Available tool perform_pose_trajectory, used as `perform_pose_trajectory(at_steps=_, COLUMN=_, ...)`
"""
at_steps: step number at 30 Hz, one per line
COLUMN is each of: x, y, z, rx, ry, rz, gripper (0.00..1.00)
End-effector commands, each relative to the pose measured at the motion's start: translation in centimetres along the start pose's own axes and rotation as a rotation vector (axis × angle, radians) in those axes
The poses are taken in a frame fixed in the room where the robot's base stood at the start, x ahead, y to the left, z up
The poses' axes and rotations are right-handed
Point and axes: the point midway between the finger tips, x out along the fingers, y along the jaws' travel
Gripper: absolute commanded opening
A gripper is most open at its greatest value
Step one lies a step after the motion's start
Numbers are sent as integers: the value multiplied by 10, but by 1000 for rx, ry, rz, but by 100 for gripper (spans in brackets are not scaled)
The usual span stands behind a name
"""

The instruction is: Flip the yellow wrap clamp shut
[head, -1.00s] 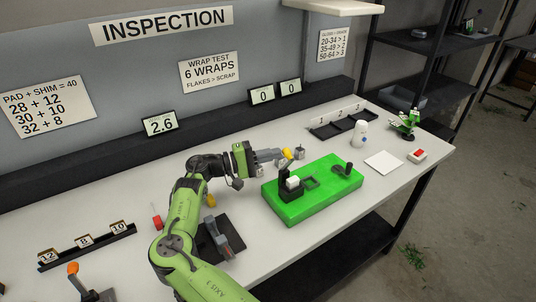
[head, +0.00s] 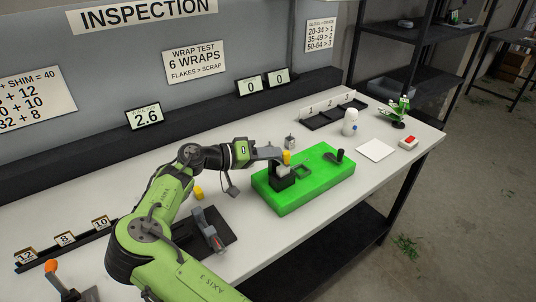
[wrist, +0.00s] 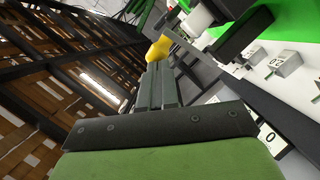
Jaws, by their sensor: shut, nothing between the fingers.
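The yellow wrap clamp (head: 287,157) stands about upright beside the black post (head: 282,180) at the left end of the green block (head: 318,180). A pale block sits at the top of the post. My gripper (head: 275,153) is shut and empty, reaching in from the left at the clamp's height. In the wrist view the yellow clamp end (wrist: 160,48) lies right at my fingertips (wrist: 155,68) and appears to touch them. The clamp's lower part is hidden there, and I cannot tell whether it is fully closed.
A crank handle (head: 338,155) stands on the block's right end. A small grey weight (head: 291,143) stands behind the block. A dark tool stand (head: 210,235) is near my arm.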

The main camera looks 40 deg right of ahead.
Motion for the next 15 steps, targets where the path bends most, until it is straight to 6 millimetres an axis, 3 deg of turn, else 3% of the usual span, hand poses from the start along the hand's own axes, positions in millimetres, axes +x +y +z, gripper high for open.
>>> perform_pose_trajectory(at_steps=15, x=2, y=0, z=6, rx=101, ry=1, rz=-32, gripper=0)
